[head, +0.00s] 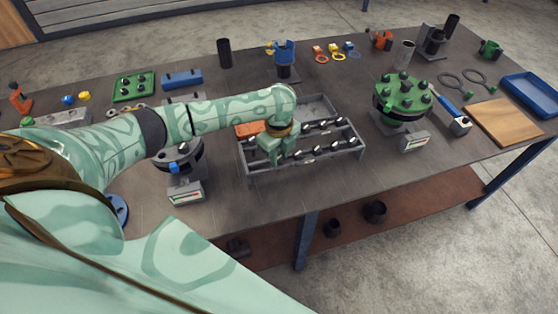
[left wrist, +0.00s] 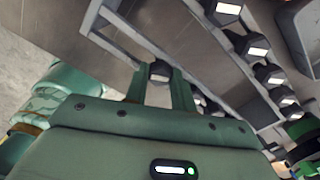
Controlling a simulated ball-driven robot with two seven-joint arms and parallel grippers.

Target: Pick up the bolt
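A grey divided tray (head: 304,165) near the table's front edge holds several dark bolts with pale tips, lying in rows. My left gripper (head: 275,155) points down at the tray's left part. In the left wrist view my left gripper (left wrist: 160,82) has its fingers close together on either side of a dark bolt (left wrist: 160,71), which fills the gap between them. I cannot tell whether this bolt is clear of the tray. More bolts (left wrist: 257,48) lie along the tray's rail in that view. My right gripper is not in view.
An orange block (head: 248,129) lies in the tray's back left part. A grey flanged stand (head: 182,160) stands left of the tray. A green flange with bolts (head: 402,98) stands to the right. A wooden board (head: 505,121) and blue tray (head: 531,94) lie at the far right.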

